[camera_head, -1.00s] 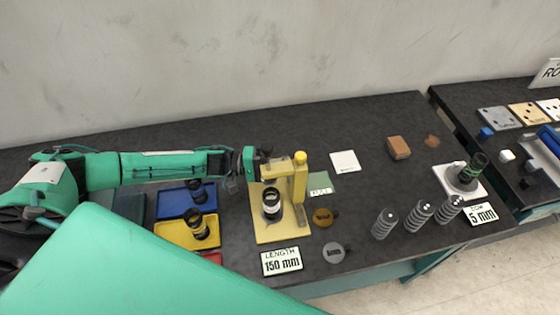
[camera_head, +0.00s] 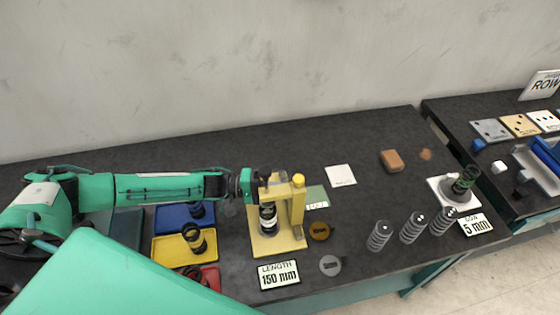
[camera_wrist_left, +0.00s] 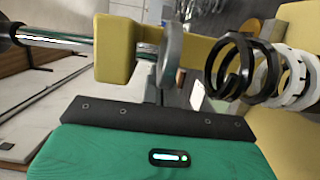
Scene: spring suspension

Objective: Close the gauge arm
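The yellow gauge (camera_head: 262,246) has a flat base, an upright post (camera_head: 298,205) with a round knob, and a gauge arm (camera_head: 276,192) reaching left from the post. A black and white spring unit (camera_head: 268,219) stands on the base, its top partly hidden under the arm. My left gripper (camera_head: 262,184) is at the arm's free end. In the left wrist view, the yellow arm (camera_wrist_left: 118,50) with a grey disc (camera_wrist_left: 170,55) lies across the gripper's front, beside the black and white rings (camera_wrist_left: 262,72). The fingers are not clear. My right gripper is not in view.
Blue, yellow (camera_head: 172,250) and red trays with parts lie left of the gauge. A "LENGTH 150 mm" sign (camera_head: 279,274) is in front. Several springs (camera_head: 412,228) stand to the right, near a white plate holding a spring unit (camera_head: 462,184).

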